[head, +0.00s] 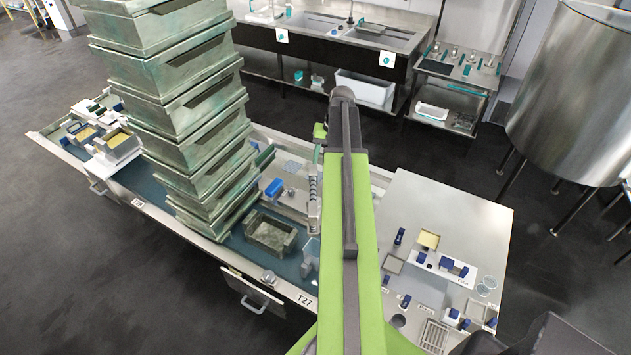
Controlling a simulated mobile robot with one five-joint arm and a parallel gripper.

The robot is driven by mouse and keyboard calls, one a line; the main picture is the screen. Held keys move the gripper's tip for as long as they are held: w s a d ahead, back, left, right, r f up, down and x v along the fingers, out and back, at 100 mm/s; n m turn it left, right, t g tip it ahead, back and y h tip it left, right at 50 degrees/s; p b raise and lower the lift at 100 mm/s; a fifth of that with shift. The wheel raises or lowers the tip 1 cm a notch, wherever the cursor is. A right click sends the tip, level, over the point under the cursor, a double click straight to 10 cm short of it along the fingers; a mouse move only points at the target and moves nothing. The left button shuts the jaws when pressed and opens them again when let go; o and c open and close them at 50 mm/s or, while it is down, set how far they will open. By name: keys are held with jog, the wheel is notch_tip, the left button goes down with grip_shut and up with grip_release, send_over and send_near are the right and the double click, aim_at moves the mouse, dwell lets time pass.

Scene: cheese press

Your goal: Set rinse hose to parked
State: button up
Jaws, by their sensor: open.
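A slim grey ribbed piece that looks like the rinse hose (313,190) stands upright at the table's middle, just left of my arm. Its upper end is close to a small green part beside my arm, and I cannot tell whether they touch. Its lower end is near the blue-green trough of the table. I cannot make out a parking holder for it. My green arm reaches forward from the bottom centre over the table and covers what lies behind it.
A tall leaning stack of grey-green crates (196,130) stands left of the hose. An open mould (270,234) sits in the trough. A steel worktop (455,210) with small blue-handled items lies right. A sink bench (325,40) and a steel vat (572,90) stand behind.

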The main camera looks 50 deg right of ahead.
aim_at(314, 194)
jog(key=w+f+b, duration=0.1)
jog(key=f+b, duration=0.4)
jog(key=a+f+b, duration=0.1)
jog(key=f+b, duration=0.5)
jog(key=w+a+f+b, duration=0.1)
jog(key=f+b, duration=0.5)
jog(key=shift+w+a+f, duration=0.2)
jog(key=shift+w, duration=0.1)
jog(key=shift+r, duration=0.1)
grip_shut()
dwell(0.5)
